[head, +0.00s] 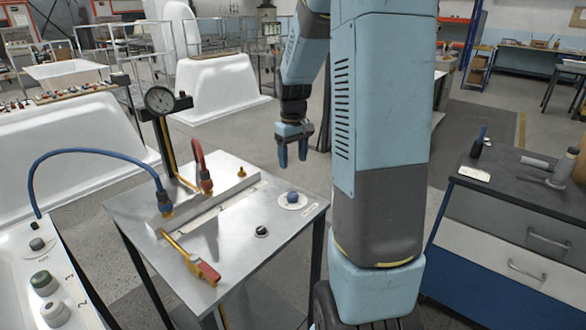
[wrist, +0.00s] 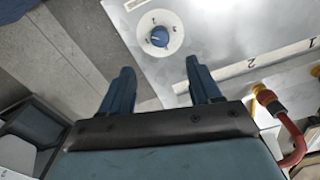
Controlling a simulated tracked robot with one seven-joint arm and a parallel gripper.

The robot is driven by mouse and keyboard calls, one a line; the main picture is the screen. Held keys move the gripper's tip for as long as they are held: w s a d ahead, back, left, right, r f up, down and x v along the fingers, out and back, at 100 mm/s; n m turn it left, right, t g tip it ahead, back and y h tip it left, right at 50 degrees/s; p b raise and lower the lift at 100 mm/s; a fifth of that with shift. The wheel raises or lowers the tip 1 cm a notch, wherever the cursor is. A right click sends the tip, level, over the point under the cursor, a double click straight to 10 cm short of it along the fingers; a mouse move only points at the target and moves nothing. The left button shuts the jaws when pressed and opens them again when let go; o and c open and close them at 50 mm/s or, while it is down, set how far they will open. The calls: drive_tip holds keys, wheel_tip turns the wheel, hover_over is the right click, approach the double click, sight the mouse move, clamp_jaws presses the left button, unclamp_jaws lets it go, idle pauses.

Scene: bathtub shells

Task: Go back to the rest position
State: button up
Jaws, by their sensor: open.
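My gripper (head: 294,149) is open and empty. In the head view it hangs pointing down in the air, at the back right of the metal test table (head: 131,207). In the wrist view its two blue fingers (wrist: 160,91) are spread apart with nothing between them. Beyond the fingertips is the table's corner with a round white dial and blue knob (wrist: 159,37). The knob also shows in the head view (head: 292,198). The fingers look apart from it. My upper arm stands large in the middle of the head view and hides part of the floor behind.
The table carries a pressure gauge (head: 160,99), a red hose (head: 199,164), a blue hose (head: 98,151) and a red-handled lever (head: 206,271). White tub shells (head: 219,82) stand behind. A drawer cabinet (head: 520,232) is at right. Open floor lies between.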

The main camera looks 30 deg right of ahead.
drive_tip(key=shift+r, duration=0.4)
drive_tip(key=s+a+r+t, duration=0.2)
drive_tip(key=s+a+r, duration=0.2)
drive_tip(key=s, duration=0.3)
drive_tip(key=s+a+r+m+t, duration=0.1)
drive_tip(key=s+a+r, duration=0.3)
drive_tip(key=s, duration=0.4)
drive_tip(key=s+a+r+t, duration=0.2)
drive_tip(key=s+a+r, duration=0.3)
drive_tip(key=s, duration=0.3)
drive_tip(key=shift+s+r+m+t, duration=0.3)
drive_tip(key=shift+r+m, duration=0.1)
drive_tip(key=shift+r, duration=0.15)
idle(3.2)
